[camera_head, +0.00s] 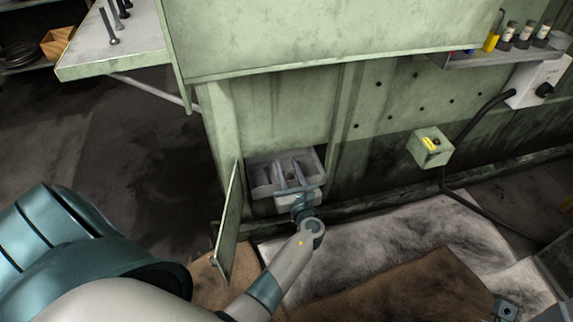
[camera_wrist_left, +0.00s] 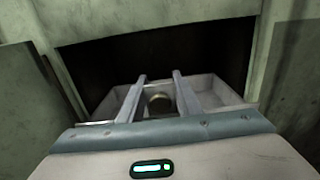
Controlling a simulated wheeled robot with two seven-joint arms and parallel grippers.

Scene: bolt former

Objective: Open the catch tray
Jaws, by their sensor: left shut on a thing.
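The catch tray (camera_head: 262,178) is a grey metal tray in a low opening of the green machine. It sticks out of the opening a little in the head view. The fingers hide part of the tray. My right gripper is not clearly in view.
A green hinged door (camera_head: 229,225) stands open left of the opening. A shelf with bolts (camera_head: 112,38) juts out at upper left. A small box with a yellow label (camera_head: 431,146) and a black cable (camera_head: 443,178) are at right. Stained mats (camera_head: 385,285) cover the floor.

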